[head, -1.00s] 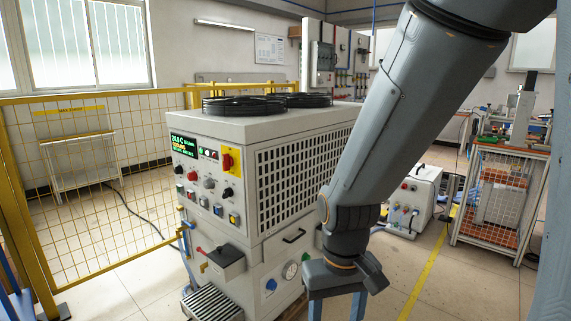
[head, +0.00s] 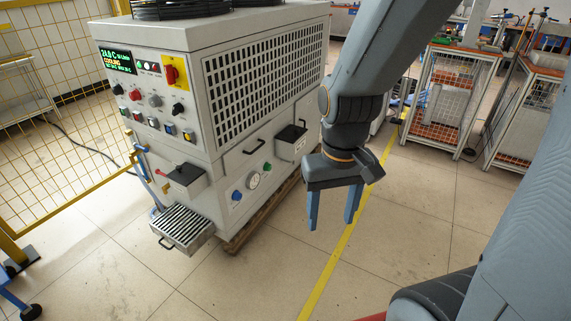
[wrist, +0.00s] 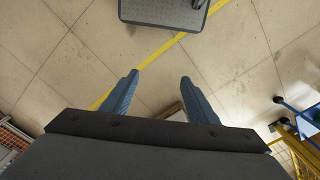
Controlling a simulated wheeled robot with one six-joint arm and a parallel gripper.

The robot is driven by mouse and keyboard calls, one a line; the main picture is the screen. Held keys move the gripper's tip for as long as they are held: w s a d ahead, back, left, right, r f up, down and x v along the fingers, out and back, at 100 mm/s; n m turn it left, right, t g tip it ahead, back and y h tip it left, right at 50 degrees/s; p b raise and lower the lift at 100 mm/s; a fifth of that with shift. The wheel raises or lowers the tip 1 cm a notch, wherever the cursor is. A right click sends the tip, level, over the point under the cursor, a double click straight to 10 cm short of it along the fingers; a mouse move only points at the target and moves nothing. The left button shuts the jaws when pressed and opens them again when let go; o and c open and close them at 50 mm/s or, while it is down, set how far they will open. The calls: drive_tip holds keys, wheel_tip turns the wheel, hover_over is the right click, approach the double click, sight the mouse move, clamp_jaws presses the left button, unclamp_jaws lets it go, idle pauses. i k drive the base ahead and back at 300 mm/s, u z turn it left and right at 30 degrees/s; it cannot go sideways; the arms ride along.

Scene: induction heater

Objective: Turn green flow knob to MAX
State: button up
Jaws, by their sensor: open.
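A green knob (head: 267,167) sits low on the right-hand side face of the grey cooling machine (head: 230,165), right of a round dial gauge (head: 253,180) and a blue knob (head: 237,195). It is small, and its pointer setting cannot be read. My gripper (head: 331,224) hangs with blue fingers pointing down, right of the machine and apart from it. The fingers are spread and empty. In the wrist view the two fingers (wrist: 159,78) show apart with bare floor beyond. No knob shows clearly there.
A dark drawer-like box (head: 290,139) and a slatted tray (head: 182,228) jut from the machine. A wooden pallet (head: 262,217) lies under it. A yellow mesh fence (head: 48,150) stands left. Floor with a yellow line (head: 330,268) is clear at the front.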

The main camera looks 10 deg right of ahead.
sight(266, 167)
drive_tip(key=u, duration=0.15)
drive_tip(key=k, duration=0.45)
drive_tip(key=z, duration=0.95)
drive_tip(key=i, duration=1.2)
drive_tip(key=u, duration=0.7)
drive_tip(key=i, duration=0.45)
drive_tip(key=u, duration=0.45)
